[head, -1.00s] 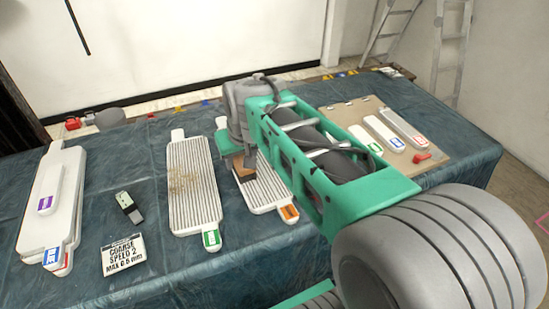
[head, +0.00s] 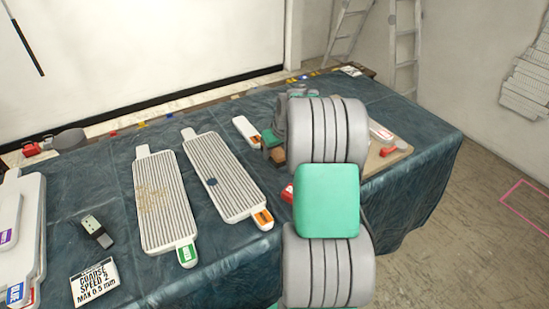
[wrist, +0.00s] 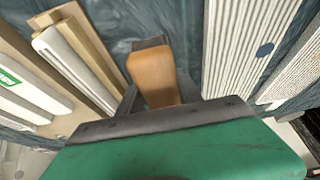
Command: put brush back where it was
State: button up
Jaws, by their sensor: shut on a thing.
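In the wrist view, the brush's orange-brown body (wrist: 152,75) with a dark end sticks out between my gripper's fingers (wrist: 152,98). The brush is to the right of the grooved panel with the orange tag (head: 225,175), near the beige board (head: 396,154). I cannot tell whether it touches the table. My arm hides much of the board.
A stained grooved panel with a green tag (head: 160,200) lies to the left. Further left are a small green-and-black item (head: 97,231), a sign (head: 94,282) and stacked white panels (head: 22,215). A red item (head: 287,193) lies close to my arm.

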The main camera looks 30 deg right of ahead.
jog(key=f, duration=0.1)
jog(key=w+d+f, duration=0.1)
jog(key=w+f, duration=0.1)
jog(key=shift+w+d+f, duration=0.2)
jog(key=shift+d+f, duration=0.05)
jog(key=shift+d, duration=0.1)
jog(key=shift+w+f+p, duration=0.1)
jog(key=shift+f+p, duration=0.35)
jog(key=shift+f, duration=1.35)
jog(key=o, duration=1.2)
jog(key=shift+r, duration=0.1)
